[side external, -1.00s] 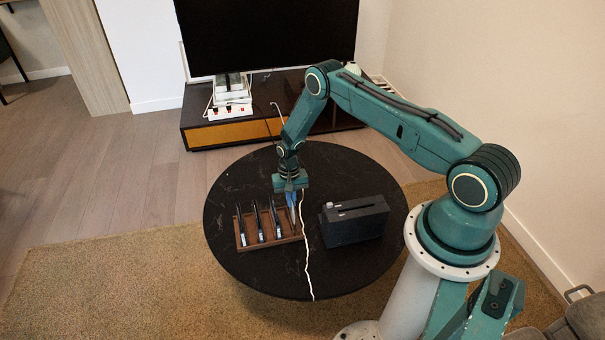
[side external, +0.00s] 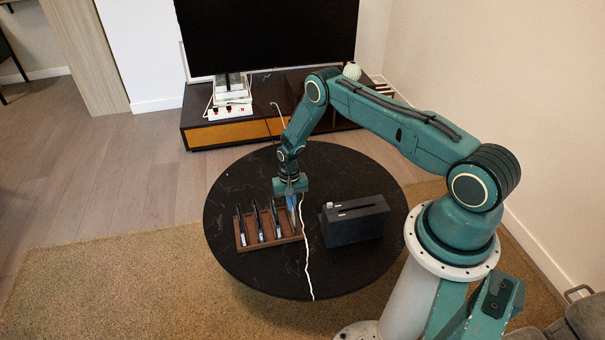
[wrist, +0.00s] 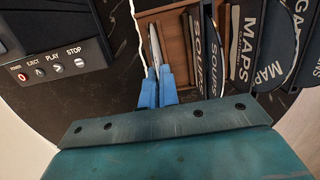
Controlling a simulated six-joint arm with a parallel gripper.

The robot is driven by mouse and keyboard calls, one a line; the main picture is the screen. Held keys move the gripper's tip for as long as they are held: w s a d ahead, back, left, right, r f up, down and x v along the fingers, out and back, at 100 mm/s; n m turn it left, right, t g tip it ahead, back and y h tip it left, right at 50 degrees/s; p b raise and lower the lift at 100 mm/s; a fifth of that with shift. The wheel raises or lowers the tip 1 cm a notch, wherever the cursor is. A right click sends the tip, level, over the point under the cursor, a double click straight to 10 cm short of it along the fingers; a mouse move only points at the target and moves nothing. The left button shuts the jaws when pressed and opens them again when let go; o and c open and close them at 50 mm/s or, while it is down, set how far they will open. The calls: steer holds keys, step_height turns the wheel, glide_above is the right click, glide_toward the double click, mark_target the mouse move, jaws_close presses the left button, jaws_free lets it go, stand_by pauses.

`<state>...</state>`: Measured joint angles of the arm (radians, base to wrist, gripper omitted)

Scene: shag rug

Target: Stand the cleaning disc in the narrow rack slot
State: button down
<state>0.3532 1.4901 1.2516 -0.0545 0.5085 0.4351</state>
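My gripper (wrist: 157,78) has blue fingertips shut on the cleaning disc (wrist: 155,44), a thin pale disc seen nearly edge-on in the wrist view. In the side view my gripper (side external: 292,203) points down at the right end of the brown rack (side external: 268,240). The disc is upright over the rack's rightmost part. In the wrist view it overlaps the bare left end of the rack (wrist: 173,30), beside the nearest case. Whether its lower edge sits inside the slot is not clear.
Several dark upright cases (wrist: 243,45) fill the other rack slots. A black player (side external: 355,220) with buttons stands right of the rack in the side view. A white cable (side external: 304,245) runs across the round black table (side external: 235,185) between them. The table's back is clear.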

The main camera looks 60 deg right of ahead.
steer(key=shift+f, duration=0.1)
steer(key=c, duration=1.6)
jaws_free()
steer(key=r, duration=0.9)
steer(key=w+d+r, duration=0.1)
steer(key=r, duration=0.3)
steer(key=shift+r, duration=0.35)
steer(key=shift+w, duration=0.1)
